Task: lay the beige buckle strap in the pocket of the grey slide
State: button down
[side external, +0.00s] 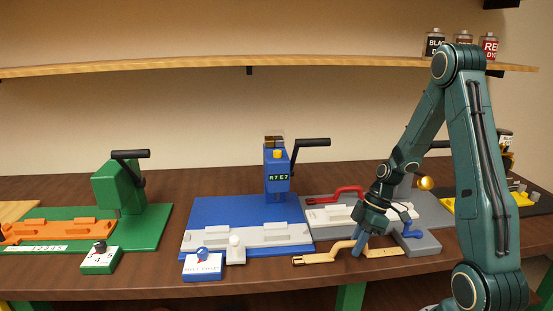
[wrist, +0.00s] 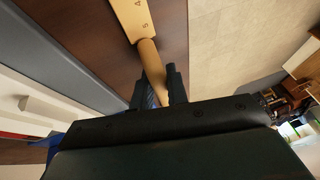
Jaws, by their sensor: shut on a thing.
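The beige buckle strap (side external: 312,258) is at the front of the bench, before the grey station, with its raised middle in my gripper (side external: 358,246). In the wrist view my fingers (wrist: 158,90) are shut on the strap's narrow round part, and a flat numbered end (wrist: 132,18) extends beyond them. I cannot tell whether the strap touches the bench. A pale slide (side external: 322,217) lies on the grey station behind my gripper, partly hidden by my arm. A similar pale grey slide (side external: 250,238) lies on the blue station. I cannot tell which is the task's slide.
The blue plate (side external: 215,211) carries a press with a black lever (side external: 312,142). A red clamp handle (side external: 338,193) and a blue handle (side external: 410,230) stand at the grey station. A dial box (side external: 202,265) sits at the front. The green station (side external: 150,222) is at left.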

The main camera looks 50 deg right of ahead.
jog(key=shift+f, duration=0.15)
jog(key=c, duration=1.4)
grip_release()
jog(key=v, duration=1.3)
jog(key=shift+s+d+r, duration=0.1)
jog(key=shift+d+r, duration=0.15)
jog(key=shift+r, duration=0.05)
